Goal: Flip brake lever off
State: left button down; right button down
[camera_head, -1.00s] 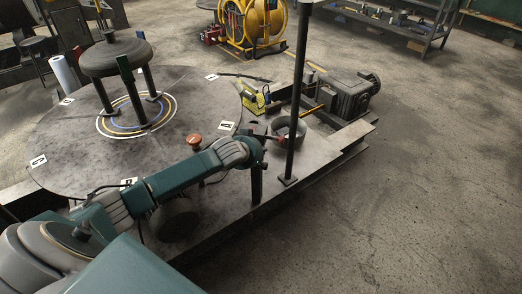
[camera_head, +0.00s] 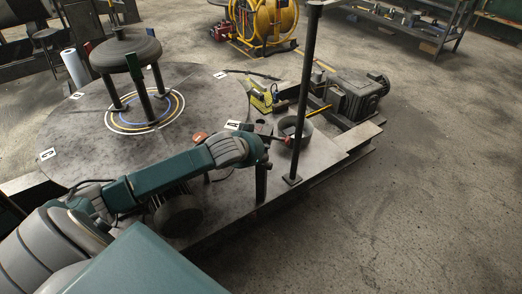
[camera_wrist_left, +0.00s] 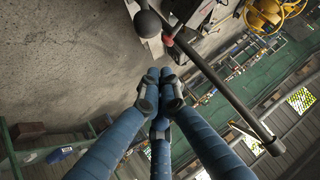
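What looks like the brake lever is a thin bar with a red end (camera_head: 284,140) beside the black upright pole. In the left wrist view a red part (camera_wrist_left: 167,41) shows near the end of a long dark bar, with a dark ball knob (camera_wrist_left: 148,22) next to it. My left gripper (camera_head: 261,190) hangs at the front edge of the table, apart from the lever. In the left wrist view its blue fingers (camera_wrist_left: 160,78) come together at the tips with nothing visible between them. My right gripper is not in view.
A round metal table top (camera_head: 85,125) carries a dark round-topped stand (camera_head: 126,50). A red mushroom button (camera_head: 200,137), a grey ring-shaped cup (camera_head: 292,127), the black pole (camera_head: 306,95) and a motor (camera_head: 358,95) are close by. The floor to the right is clear.

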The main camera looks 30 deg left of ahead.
pick_arm(q)
jog(key=shift+d+v, duration=0.2)
jog(key=shift+v, duration=0.8)
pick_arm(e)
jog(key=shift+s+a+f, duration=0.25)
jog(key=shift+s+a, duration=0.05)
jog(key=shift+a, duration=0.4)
pick_arm(q)
jog(key=shift+f, duration=0.15)
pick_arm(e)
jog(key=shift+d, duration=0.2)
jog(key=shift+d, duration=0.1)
